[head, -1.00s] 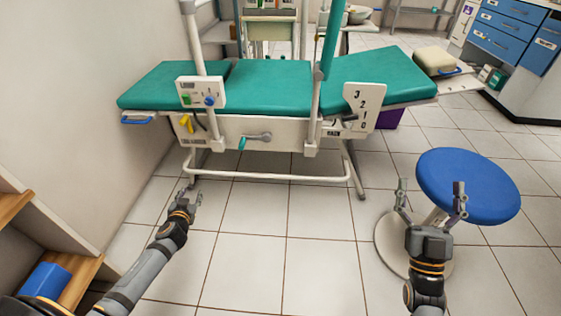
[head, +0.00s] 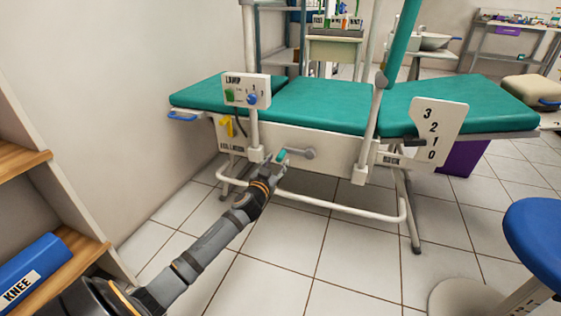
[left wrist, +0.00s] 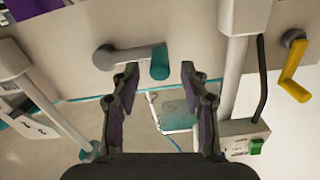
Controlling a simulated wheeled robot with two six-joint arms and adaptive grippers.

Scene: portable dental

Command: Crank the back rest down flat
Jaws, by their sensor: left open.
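The crank (head: 310,153) with a teal grip sits on the side panel of the green-padded couch. My left gripper (head: 274,160) is open at the crank's grip end. In the left wrist view the teal grip (left wrist: 160,62) lies just beyond the gap between the open fingertips (left wrist: 160,78), with no clear contact. The back rest (head: 460,108) is the couch's right section; its exact tilt is hard to judge. Its white scale plate (head: 440,122) reads 3 to 0, with a dark pointer (head: 413,142) near 1. My right gripper is out of view.
White posts and a low rail (head: 330,206) border the crank. A blue stool (head: 535,235) stands right. Floor in front is clear.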

